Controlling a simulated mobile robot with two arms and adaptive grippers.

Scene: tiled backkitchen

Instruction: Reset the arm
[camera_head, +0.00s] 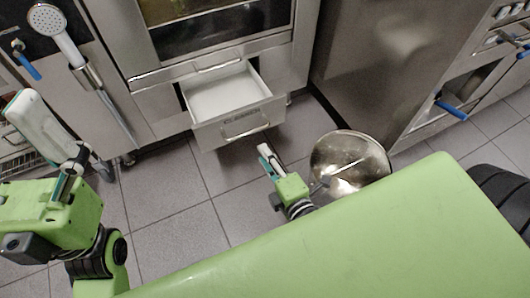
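My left gripper (62,145) is at the left, on the end of the green arm that comes in there. One pale finger with a teal edge shows clearly; the other is hard to make out, so its opening is unclear. My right gripper (266,158) is near the middle, pointing up and left in front of the open drawer (206,137). Its pale and teal fingertips overlap in this view, and I cannot tell how far apart they are. I see nothing clearly held in either gripper.
A shiny round metal vessel (335,149) is just right of my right wrist. The white-lined drawer sticks out below an oven (210,45). A hand shower (58,28) hangs at the upper left. A steel cabinet (390,60) stands right. Tiled floor (165,205) is clear between my arms.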

